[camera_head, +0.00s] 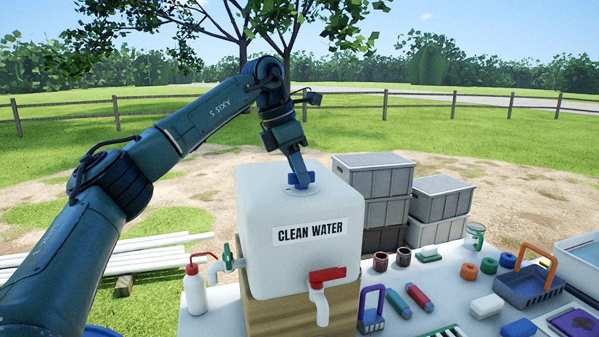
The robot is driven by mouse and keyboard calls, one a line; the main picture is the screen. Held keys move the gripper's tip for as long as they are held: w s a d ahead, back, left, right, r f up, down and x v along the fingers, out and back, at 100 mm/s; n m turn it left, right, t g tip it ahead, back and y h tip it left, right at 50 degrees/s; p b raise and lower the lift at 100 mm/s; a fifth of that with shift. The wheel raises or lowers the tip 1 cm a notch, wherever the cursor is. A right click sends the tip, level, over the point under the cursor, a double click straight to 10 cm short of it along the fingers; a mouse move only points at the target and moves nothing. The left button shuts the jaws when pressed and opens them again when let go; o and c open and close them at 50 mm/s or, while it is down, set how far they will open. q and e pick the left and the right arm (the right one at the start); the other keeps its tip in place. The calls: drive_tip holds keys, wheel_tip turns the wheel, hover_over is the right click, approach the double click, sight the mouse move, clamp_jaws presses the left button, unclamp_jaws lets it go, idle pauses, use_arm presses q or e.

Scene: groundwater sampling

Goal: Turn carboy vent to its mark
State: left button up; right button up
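The white cube-shaped carboy (262,215), labelled CLEAN WATER, stands on a wooden block (343,303) on the table. Its blue vent (311,179) is on the top face, partly hidden by my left gripper. My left gripper (301,181) comes down from above, slightly tilted, with its fingertips at the vent. They overlap it in the picture; from this side I cannot see the gap between the fingers or whether they grip it. The vent's mark cannot be made out. My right gripper is not in view.
A red-handled tap (327,276) is on the carboy's front and a green-handled tap (227,257) on its left. A white bottle (195,288) stands at the left. Grey crates (372,175) are stacked behind. Tools, bottles and a grey caddy (522,286) crowd the right of the table.

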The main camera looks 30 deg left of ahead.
use_arm(q)
clamp_jaws()
drive_tip(key=shift+r+m+p, duration=0.2)
drive_tip(key=shift+m+p, duration=0.2)
drive_tip(key=shift+p, duration=0.25)
drive_tip(key=shift+f+m, duration=0.15)
drive_tip(key=shift+m, duration=0.35)
drive_tip(key=shift+w+m+g+h, duration=0.1)
drive_tip(key=shift+m+g+h, duration=0.3)
drive_tip(key=shift+m, duration=0.2)
drive_tip(key=m, duration=0.2)
drive_tip(key=m+g, duration=0.1)
drive_tip(key=m, duration=0.1)
drive_tip(key=shift+w+m+g+h, duration=0.1)
drive_tip(key=shift+m+g+h, duration=0.2)
drive_tip(key=shift+m, duration=0.1)
drive_tip(key=shift+a+m, duration=0.1)
drive_tip(key=shift+m, duration=0.6)
